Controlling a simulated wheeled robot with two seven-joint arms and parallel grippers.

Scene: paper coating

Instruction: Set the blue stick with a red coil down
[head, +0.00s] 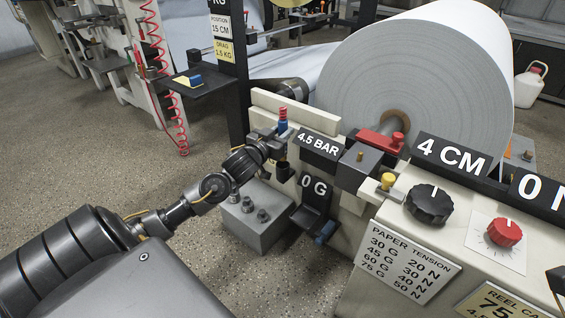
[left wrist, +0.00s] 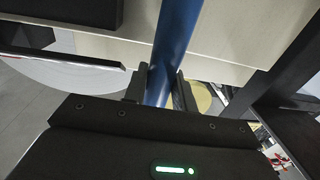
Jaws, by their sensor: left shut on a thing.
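The blue stick with a red coil (head: 283,114) stands roughly upright at the left end of the cream machine. Its red coil and some blue show above my left gripper (head: 279,148), which is shut on it. In the left wrist view the blue shaft (left wrist: 173,45) runs up from between the two fingers (left wrist: 160,90) of my left gripper. The coil is out of that view. I cannot tell whether the stick's lower end touches anything.
The cream machine (head: 265,104) stands close beside the gripper, with a "4.5 BAR" sign (head: 319,145) and a "0 G" scale (head: 314,190). A grey block with several knobs (head: 256,226) is below. A large paper roll (head: 420,75) stands behind. A black shelf (head: 205,88) is at upper left.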

